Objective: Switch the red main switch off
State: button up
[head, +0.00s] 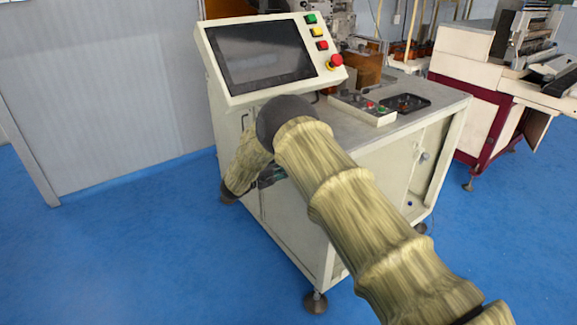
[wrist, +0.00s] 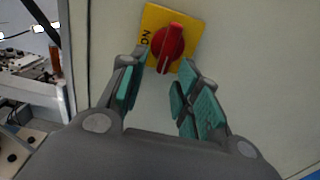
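The red main switch (wrist: 170,42) is a rotary knob on a yellow plate (wrist: 187,22) fixed to a pale cabinet panel. In the wrist view its grip bar runs roughly up and down the picture, and letters reading ON, turned in the picture, show on the plate's left side. My gripper (wrist: 161,70) is open, with its green-padded fingers spread to the left and right of the knob's lower end. I see no clear contact. In the head view my gripper (head: 268,177) is mostly hidden behind my arm, and the switch is not visible.
The pale machine cabinet (head: 290,222) carries a tilted screen panel (head: 262,54) with several coloured buttons and a red emergency knob (head: 336,61). A control box (head: 362,108) sits on its top. Another machine (head: 463,100) stands at right. Blue floor is clear at left.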

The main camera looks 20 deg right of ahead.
jog(key=shift+d, duration=0.15)
jog(key=shift+s, duration=0.1)
jog(key=v, duration=1.2)
